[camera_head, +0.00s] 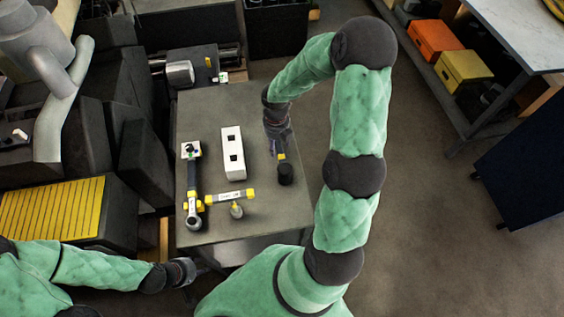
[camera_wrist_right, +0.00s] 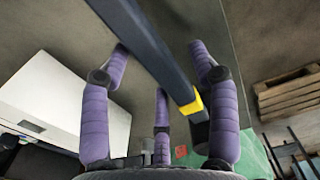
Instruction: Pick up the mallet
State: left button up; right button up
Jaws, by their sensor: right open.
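The mallet, with a black head (camera_head: 286,174) and a yellow band, lies on the grey table (camera_head: 215,105) near its right edge. My right gripper (camera_head: 274,142) is over its handle, hiding most of it in the head view. In the right wrist view the dark handle (camera_wrist_right: 150,45) runs slanting between the spread purple fingers of my right gripper (camera_wrist_right: 160,60), the yellow band and black head nearer the palm. The fingers are open; I cannot tell whether any touches the handle. My left gripper (camera_head: 186,270) is low at the table's front left corner, its jaws too small to read.
A white block (camera_head: 233,153) with dark square holes stands mid-table. A long dark wrench-like tool (camera_head: 192,190) lies at left, and a labelled yellow-ended tool (camera_head: 230,197) in front. Machinery borders the table's left. A bench (camera_head: 510,35) with orange and yellow boxes stands at far right.

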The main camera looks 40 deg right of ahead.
aim_at(277, 143)
jog(key=shift+f, duration=0.25)
grip_shut()
jog(key=shift+r, duration=0.2)
notch_tip(277, 143, up, 10)
jog(key=p, duration=0.3)
jog(key=shift+f, duration=0.1)
